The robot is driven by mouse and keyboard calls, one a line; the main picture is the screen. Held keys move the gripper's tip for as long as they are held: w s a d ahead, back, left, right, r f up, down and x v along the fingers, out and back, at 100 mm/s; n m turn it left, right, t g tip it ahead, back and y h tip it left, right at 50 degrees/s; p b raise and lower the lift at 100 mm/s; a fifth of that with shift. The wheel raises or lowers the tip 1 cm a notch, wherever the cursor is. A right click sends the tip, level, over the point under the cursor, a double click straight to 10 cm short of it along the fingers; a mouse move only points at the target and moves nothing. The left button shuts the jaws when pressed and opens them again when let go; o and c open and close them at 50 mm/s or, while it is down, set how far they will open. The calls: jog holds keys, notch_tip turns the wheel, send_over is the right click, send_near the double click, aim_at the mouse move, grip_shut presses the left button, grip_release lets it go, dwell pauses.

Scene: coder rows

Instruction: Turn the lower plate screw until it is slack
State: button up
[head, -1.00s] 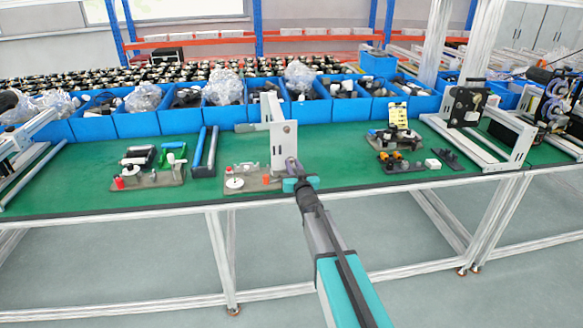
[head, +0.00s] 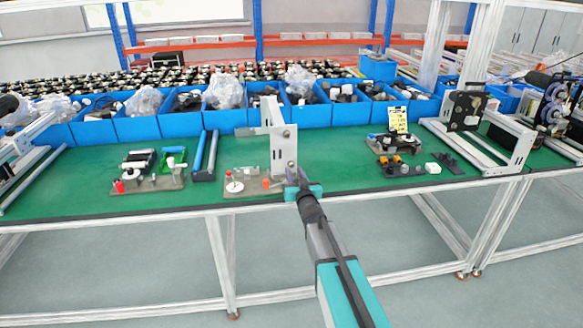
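An upright pale metal plate (head: 279,150) stands on a fixture near the bench's front edge, in the middle of the head view. It has an upper screw (head: 286,133) and a lower screw (head: 291,165), both small and dark. My gripper (head: 292,174) reaches up from the front, its tip just below and in front of the lower screw. At this size I cannot tell whether it touches the screw or is apart from it, nor whether the fingers are open or shut. My wrist hides part of the bench edge.
A base with a white knob and orange part (head: 240,185) lies left of the plate. A fixture with a yellow card (head: 398,118) stands to the right. Blue bins (head: 180,124) line the back. Green bench top (head: 340,170) is clear right of my gripper.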

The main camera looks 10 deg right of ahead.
jog(key=shift+s, duration=1.05)
